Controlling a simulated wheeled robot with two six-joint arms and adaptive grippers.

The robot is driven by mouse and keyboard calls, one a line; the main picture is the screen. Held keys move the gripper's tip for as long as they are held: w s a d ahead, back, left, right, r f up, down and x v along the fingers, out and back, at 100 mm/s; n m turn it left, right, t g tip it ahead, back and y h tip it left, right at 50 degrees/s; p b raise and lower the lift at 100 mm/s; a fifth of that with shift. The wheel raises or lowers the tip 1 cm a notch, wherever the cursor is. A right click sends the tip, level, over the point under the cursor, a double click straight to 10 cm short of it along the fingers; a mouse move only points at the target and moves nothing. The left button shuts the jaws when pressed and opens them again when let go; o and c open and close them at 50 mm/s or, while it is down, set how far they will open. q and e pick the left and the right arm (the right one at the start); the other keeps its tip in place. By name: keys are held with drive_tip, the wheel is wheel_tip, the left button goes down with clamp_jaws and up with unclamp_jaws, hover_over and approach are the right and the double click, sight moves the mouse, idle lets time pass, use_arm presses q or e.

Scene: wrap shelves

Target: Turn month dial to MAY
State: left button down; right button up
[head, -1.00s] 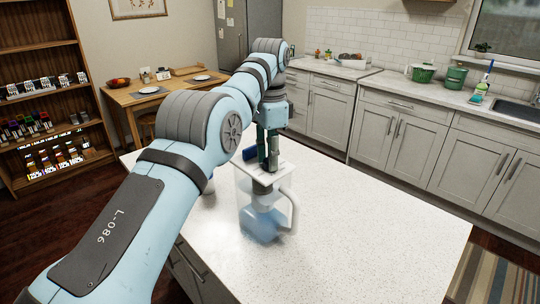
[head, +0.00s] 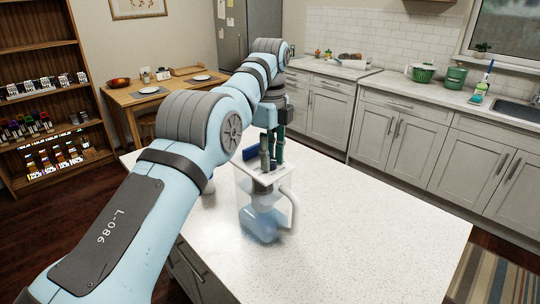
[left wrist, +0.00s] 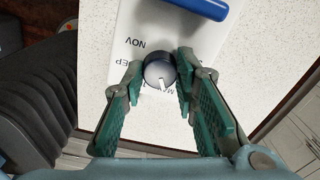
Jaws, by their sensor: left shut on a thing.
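A clear jug (head: 262,222) with blue liquid and a side handle stands on the white counter. Its white lid (head: 285,174) carries the month dial (left wrist: 158,71), a round dark grey knob with a white pointer line. In the left wrist view the pointer aims down, slightly right, towards a partly hidden label beginning "MA". The labels NOV and a part-covered "EP" show upside down, up and left of the dial. My left gripper (head: 269,163) points down at the lid. Its green fingers (left wrist: 161,73) are closed on the dial from both sides. My right gripper is not in view.
A blue bar-shaped part (left wrist: 195,7) sits on the lid beside the dial. The counter (head: 360,220) is clear right of the jug. Shelves (head: 45,100) stand at the left, and a wooden table (head: 165,100) and kitchen cabinets (head: 400,135) stand behind.

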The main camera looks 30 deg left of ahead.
use_arm(q)
drive_tip(key=shift+m, duration=0.5)
drive_tip(key=c, duration=1.2)
unclamp_jaws()
drive_tip(key=shift+c, duration=0.2)
